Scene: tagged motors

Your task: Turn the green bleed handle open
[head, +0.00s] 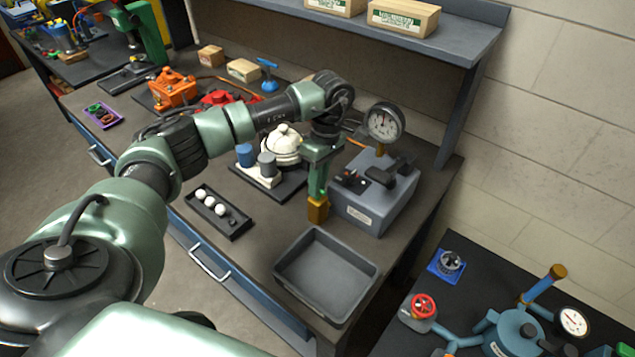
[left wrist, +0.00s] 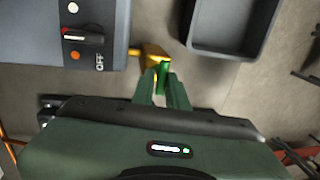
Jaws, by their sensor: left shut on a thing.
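A brass valve (head: 317,210) sits low beside the grey gauge box, and it also shows in the left wrist view (left wrist: 148,52). The green bleed handle (left wrist: 163,74) stands at the right end of the brass part, between my finger ends. My left gripper (head: 317,192) reaches down onto it from above, and its two green fingers (left wrist: 163,88) are shut on the handle. In the head view the fingers hide the handle. How far the handle is turned cannot be told. My right gripper is in neither view.
The grey box (head: 375,210) carries a pressure gauge (head: 384,122) and a black knob (left wrist: 85,38) by the word OFF. An empty grey tray (head: 327,312) stands close in front of the valve. A black tray with white balls (head: 240,228) lies left.

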